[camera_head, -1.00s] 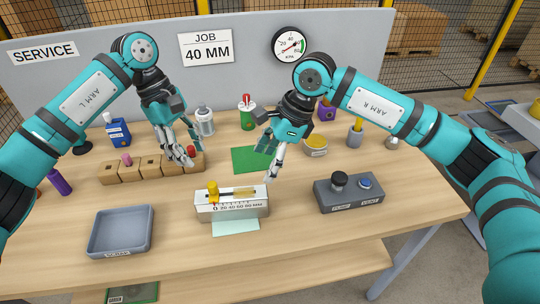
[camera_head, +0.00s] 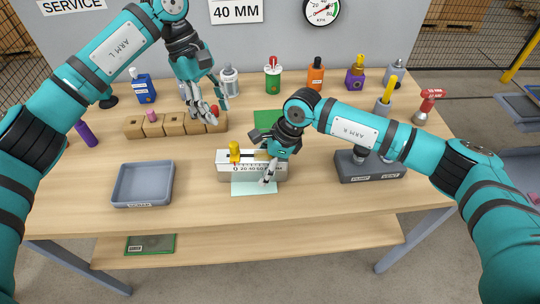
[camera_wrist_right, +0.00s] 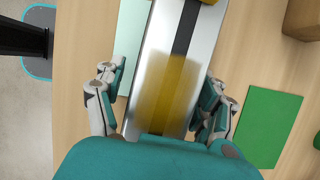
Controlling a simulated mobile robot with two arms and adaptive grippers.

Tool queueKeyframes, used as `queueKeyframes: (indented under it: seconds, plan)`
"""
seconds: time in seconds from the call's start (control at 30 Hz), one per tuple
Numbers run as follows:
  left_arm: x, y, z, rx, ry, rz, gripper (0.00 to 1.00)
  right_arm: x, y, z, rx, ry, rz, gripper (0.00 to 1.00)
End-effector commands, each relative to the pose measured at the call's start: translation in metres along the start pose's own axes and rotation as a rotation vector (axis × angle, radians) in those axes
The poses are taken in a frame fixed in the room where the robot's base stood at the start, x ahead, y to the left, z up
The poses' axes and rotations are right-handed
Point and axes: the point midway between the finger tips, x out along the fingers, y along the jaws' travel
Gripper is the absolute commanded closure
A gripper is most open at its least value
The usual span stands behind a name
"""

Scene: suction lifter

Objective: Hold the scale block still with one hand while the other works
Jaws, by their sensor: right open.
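The scale block (camera_head: 225,172), pale with a numbered front scale, sits on the bench over a pale green sheet (camera_head: 253,189). My right gripper (camera_head: 267,172) is open at the block's right part. In the right wrist view its fingers (camera_wrist_right: 163,100) lie on either side of the block (camera_wrist_right: 150,60), with a translucent yellow piece (camera_wrist_right: 168,80) between them; contact is unclear. My left gripper (camera_head: 213,108) is open over the right end of the wooden holder (camera_head: 172,127), near a red-topped piece (camera_head: 214,111).
A grey tray (camera_head: 142,204) lies at the front left. Several bottles, including an orange one (camera_head: 315,77), line the back. A green mat (camera_head: 268,117) lies behind the block.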

Motion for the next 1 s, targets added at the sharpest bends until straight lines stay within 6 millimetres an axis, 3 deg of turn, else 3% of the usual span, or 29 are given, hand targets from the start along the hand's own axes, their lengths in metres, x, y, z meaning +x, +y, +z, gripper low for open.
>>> queueKeyframes:
  seconds: [0.37, 0.87, 1.0]
  plan:
    - [0.0000, 0.0000, 0.0000, 0.000, 0.000, 0.000, 0.62, 0.0048, -0.0001, 0.0001, 0.000, 0.000, 0.000, 0.30]
    - [0.0000, 0.0000, 0.0000, 0.000, 0.000, 0.000, 0.62, 0.0044, -0.0002, 0.0000, 0.000, 0.000, -0.001, 0.95]
    - [0.0000, 0.0000, 0.0000, 0.000, 0.000, 0.000, 0.62, 0.0044, -0.0003, 0.0000, 0.000, 0.000, -0.001, 0.95]
